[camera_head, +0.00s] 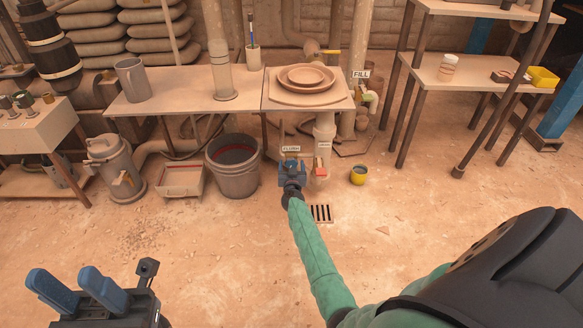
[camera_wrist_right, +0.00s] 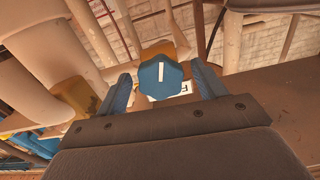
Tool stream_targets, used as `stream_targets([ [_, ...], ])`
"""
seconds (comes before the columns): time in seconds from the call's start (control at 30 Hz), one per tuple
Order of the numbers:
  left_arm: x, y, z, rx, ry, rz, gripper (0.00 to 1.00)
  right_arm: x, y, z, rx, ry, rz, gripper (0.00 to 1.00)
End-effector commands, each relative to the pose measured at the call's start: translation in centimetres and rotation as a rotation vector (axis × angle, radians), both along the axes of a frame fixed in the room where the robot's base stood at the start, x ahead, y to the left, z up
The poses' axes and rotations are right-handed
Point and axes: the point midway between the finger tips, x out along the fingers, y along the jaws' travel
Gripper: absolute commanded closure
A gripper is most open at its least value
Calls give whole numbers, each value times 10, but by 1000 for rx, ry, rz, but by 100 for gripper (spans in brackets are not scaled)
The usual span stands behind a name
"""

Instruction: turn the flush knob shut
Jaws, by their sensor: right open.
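The flush knob (camera_wrist_right: 160,75) is blue with a white line on its face, and the line stands nearly upright in the right wrist view. My right gripper (camera_wrist_right: 161,68) is open, with one blue finger on each side of the knob and gaps showing between fingers and knob. In the head view my right gripper (camera_head: 291,168) reaches down just below the FLUSH sign (camera_head: 291,149) and hides the knob. My left gripper (camera_head: 63,275) is open and empty at the lower left, far from the knob.
A grey bucket (camera_head: 233,181) stands left of my right gripper. A table with stacked bowls (camera_head: 305,77) stands above and behind. A yellow-brown part (camera_wrist_right: 78,97) is left of the knob.

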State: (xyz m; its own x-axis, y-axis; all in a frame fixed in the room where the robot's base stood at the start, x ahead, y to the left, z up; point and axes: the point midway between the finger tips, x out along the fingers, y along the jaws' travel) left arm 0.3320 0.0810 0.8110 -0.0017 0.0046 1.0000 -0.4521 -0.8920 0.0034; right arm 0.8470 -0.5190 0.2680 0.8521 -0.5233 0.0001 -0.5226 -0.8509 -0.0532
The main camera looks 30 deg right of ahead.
Motion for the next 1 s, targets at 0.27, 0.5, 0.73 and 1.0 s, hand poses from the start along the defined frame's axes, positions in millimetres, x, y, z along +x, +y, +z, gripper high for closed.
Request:
stream_targets([
  [0.27,0,-1,-5,9,2,4,61,9,-5,0,0,0,1,31],
  [0.5,0,-1,-4,9,4,4,61,8,-5,0,0,0,1,46],
  [0.73,0,-1,-4,9,4,4,61,8,-5,0,1,-1,1,75],
  [1.0,0,-1,-1,6,3,2,61,8,-5,1,41,-24,1,75],
])
